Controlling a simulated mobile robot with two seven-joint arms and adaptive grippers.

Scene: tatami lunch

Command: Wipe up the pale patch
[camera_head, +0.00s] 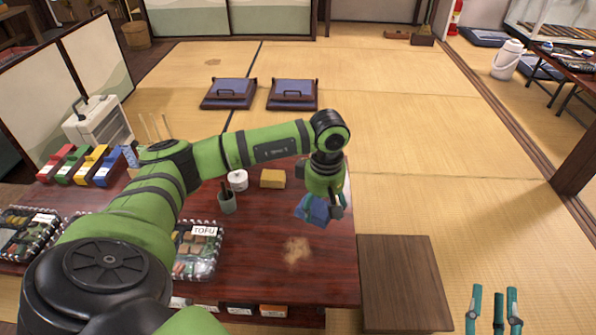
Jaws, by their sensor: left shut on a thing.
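The pale patch (296,250) is an uneven light-tan smear on the dark red-brown table (250,270), near its right end. My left gripper (322,210) is above the table, just above and right of the patch in the picture. It is shut on a blue item (314,209), probably a cloth or sponge, partly hidden by the fingers. The item looks apart from the patch, though its height is hard to judge. My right gripper (494,308) is at the bottom right, with its teal fingers spread and nothing between them.
A brown wooden board or low stand (405,283) lies right of the table.

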